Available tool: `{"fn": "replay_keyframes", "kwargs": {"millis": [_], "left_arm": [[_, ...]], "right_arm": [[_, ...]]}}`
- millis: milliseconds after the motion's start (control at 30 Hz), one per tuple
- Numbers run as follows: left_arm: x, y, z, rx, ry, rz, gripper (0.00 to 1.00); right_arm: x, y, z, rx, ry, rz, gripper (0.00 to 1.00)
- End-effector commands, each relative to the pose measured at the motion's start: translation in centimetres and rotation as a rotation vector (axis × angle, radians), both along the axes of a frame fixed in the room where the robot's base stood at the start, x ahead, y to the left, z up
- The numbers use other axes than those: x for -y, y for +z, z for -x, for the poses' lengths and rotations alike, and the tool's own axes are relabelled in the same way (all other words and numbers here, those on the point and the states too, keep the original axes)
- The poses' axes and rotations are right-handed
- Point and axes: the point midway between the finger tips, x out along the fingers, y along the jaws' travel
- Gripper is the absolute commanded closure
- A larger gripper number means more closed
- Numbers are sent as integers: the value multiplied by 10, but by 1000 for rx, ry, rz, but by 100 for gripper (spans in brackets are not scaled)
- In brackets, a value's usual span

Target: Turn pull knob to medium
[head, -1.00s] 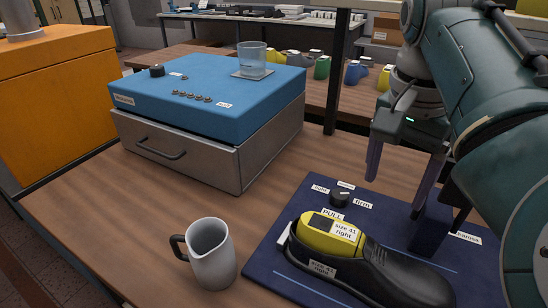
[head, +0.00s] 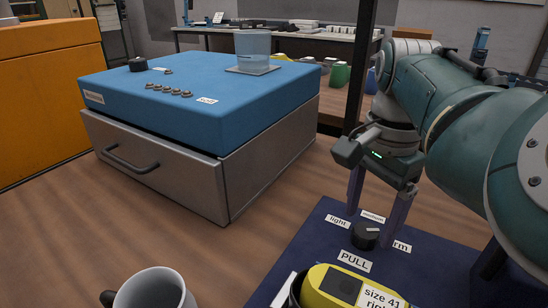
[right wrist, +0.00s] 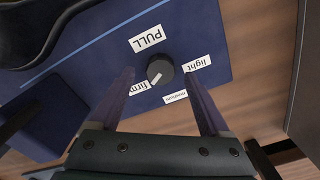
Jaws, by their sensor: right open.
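The black pull knob (head: 366,235) stands on the dark blue panel, between the labels "light" (head: 338,221), "medium" (head: 373,216) and "firm" (head: 402,246), the last partly hidden by a finger. In the right wrist view the knob (right wrist: 160,70) has a white pointer mark directed at the "firm" label (right wrist: 141,86). My right gripper (head: 373,224) is open, its fingers hanging down over the knob. In the right wrist view the knob appears between its fingertips; no contact is visible. My left gripper is not in view.
A yellow shoe last (head: 330,290) labelled size 41 is just in front of the knob. A white mug (head: 155,290) stands at the front left. A blue-topped drawer unit (head: 160,150) with a glass (head: 252,48) stands behind. Bare wood lies between.

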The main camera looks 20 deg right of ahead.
Motion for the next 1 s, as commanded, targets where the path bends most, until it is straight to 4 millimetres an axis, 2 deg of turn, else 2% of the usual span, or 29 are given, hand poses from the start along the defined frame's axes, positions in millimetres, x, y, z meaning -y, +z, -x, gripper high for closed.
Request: {"fn": "replay_keyframes", "kwargs": {"millis": [33,133,467,1000], "left_arm": [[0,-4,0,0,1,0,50],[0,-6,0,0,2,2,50],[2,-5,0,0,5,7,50],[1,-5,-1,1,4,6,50]], "right_arm": [[0,-9,0,-1,0,0,20],[0,-16,0,0,0,0,20],[0,-18,0,1,0,0,21],[0,-18,0,1,1,0,82]]}}
